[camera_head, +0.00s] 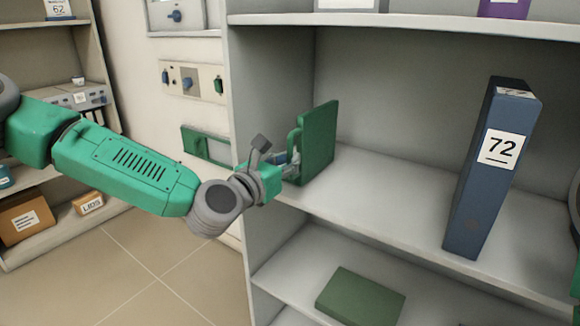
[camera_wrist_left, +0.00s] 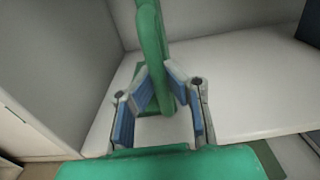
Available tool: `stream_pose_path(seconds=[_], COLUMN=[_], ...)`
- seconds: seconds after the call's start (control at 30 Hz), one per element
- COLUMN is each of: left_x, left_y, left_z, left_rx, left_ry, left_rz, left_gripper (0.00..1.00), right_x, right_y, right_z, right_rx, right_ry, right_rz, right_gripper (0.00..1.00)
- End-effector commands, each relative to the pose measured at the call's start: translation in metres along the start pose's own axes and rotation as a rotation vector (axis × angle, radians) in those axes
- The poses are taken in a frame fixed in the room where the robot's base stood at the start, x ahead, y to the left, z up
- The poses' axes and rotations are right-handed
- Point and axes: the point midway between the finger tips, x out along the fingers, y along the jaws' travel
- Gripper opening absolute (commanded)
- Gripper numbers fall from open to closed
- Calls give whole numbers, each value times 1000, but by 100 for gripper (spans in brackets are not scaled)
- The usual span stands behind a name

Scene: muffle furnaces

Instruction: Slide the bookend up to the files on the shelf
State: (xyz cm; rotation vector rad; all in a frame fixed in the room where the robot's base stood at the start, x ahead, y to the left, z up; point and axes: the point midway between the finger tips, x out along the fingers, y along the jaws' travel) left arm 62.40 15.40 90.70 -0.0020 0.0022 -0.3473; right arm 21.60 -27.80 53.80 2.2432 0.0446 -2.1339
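The green bookend (camera_head: 320,142) stands upright on the middle shelf (camera_head: 385,200), near its left end. My left gripper (camera_head: 290,167) reaches in from the left at the bookend's grip. In the left wrist view, its blue-padded fingers (camera_wrist_left: 160,88) converge on both sides of the bookend's upright green part (camera_wrist_left: 152,38) and appear closed on it. The blue file (camera_head: 478,185) labelled 72 stands at the right of the same shelf, looking slightly tilted. A wide bare stretch of shelf separates it from the bookend. My right gripper is not in view.
A green box-like item (camera_head: 360,298) lies on the lower shelf. The cabinet's left side panel (camera_head: 270,110) is close to the bookend. An upper shelf (camera_head: 420,24) runs overhead. Another rack with boxes (camera_head: 27,218) stands at the far left.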

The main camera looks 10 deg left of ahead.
Motion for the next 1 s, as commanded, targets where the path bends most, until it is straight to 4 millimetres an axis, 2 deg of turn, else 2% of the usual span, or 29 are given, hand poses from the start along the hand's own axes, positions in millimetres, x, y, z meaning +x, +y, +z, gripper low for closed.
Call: stream_pose_path(seconds=[0.27, 1.0], left_x=[0, -2], left_y=[-12, -73], left_z=[2, 2], left_rx=[-4, -3], left_ry=[-6, -5], left_rz=[-3, -6], left_gripper=[0, 0], right_x=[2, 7], right_y=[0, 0], right_z=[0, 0], right_rx=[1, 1], right_ry=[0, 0], right_rz=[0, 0], right_gripper=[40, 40])
